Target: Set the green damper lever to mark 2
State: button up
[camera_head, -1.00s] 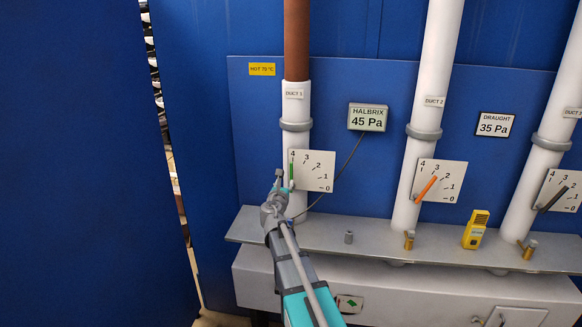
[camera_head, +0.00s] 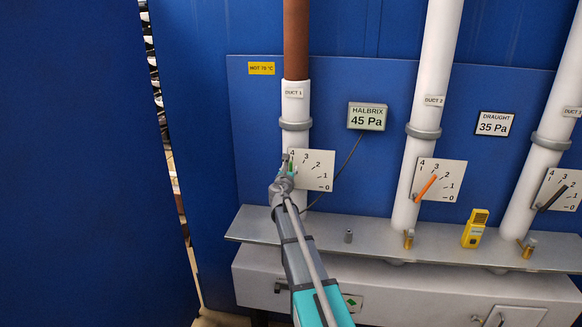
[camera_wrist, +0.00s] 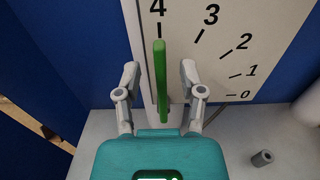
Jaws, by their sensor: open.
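The green damper lever (camera_wrist: 160,82) stands nearly upright and points at mark 4 on the white scale plate (camera_wrist: 225,45) of duct 1. In the head view the lever (camera_head: 291,168) is small and partly hidden by my gripper. My gripper (camera_wrist: 160,75) is open, with one finger on each side of the lever and a gap on both sides in the wrist view. Mark 2 (camera_wrist: 244,41) lies to the right of the lever and lower. In the head view the scale plate (camera_head: 318,170) is to the right of my gripper (camera_head: 287,162).
A grey ledge (camera_head: 375,232) runs below the ducts, with a small grey cylinder (camera_head: 348,236) and a yellow meter (camera_head: 475,228) on it. An orange lever (camera_head: 426,188) and a dark lever (camera_head: 554,197) sit on the plates to the right. A brown pipe section (camera_head: 296,40) is above duct 1.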

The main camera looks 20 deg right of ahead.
aim_at(291, 167)
jog(key=shift+x, duration=1.65)
grip_shut()
